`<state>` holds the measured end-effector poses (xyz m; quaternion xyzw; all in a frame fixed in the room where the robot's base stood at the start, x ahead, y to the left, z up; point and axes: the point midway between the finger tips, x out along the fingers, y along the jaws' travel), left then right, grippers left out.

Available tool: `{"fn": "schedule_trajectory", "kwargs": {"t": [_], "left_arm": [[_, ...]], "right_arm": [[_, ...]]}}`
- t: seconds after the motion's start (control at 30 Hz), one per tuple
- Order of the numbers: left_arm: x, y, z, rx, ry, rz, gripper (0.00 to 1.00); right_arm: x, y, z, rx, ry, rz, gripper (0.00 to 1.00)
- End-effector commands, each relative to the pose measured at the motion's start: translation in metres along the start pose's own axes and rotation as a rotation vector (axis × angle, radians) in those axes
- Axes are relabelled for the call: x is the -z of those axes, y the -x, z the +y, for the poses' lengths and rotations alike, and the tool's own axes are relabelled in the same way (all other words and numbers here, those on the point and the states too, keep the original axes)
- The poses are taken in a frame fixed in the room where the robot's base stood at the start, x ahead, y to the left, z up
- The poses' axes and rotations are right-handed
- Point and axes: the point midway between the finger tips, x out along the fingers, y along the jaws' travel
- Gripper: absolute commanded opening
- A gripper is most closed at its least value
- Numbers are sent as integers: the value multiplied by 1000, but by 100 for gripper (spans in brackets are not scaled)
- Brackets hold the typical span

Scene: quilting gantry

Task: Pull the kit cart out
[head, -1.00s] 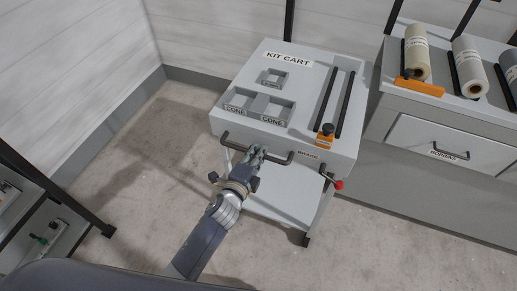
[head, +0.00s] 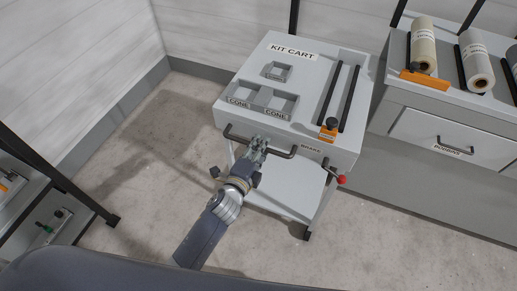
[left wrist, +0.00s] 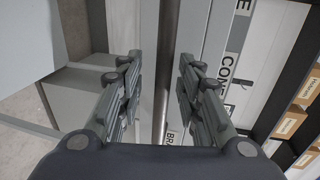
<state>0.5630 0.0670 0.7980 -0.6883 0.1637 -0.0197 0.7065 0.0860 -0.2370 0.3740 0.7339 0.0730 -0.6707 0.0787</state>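The kit cart (head: 303,85) is a light grey box-topped cart with a "KIT CART" label. It stands upright on the floor in the middle of the head view. Its dark bar handle (head: 280,152) runs across the front, below the top. My left gripper (head: 257,145) is at the middle of this handle. The brake lever with a red knob (head: 342,180) sits at the cart's front right. My right gripper is in neither view.
A grey bench with a drawer (head: 450,138) and thread rolls (head: 424,46) stands close on the cart's right. Panelled walls (head: 80,60) close off the back and left. A dark-framed rack (head: 72,195) is at the left. The floor (head: 150,160) left of the cart is clear.

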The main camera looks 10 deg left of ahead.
Motion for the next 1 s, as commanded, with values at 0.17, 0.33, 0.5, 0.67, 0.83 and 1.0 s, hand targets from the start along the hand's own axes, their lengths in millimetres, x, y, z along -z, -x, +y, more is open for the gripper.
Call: {"fn": "schedule_trajectory", "kwargs": {"t": [0.17, 0.33, 0.5, 0.67, 0.83, 1.0], "left_arm": [[0, 8, -1, 2, 0, 0, 33], [0, 35, 1, -1, 0, 0, 33], [0, 69, 1, -1, 0, 0, 33], [0, 96, 1, -1, 2, 0, 33], [-1, 114, 1, -1, 0, -1, 33], [-1, 121, 0, 0, 0, -1, 33]], "right_arm": [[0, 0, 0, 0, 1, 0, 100], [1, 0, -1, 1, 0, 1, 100], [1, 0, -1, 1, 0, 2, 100], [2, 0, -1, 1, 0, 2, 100], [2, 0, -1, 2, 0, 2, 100], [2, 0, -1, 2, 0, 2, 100]]}}
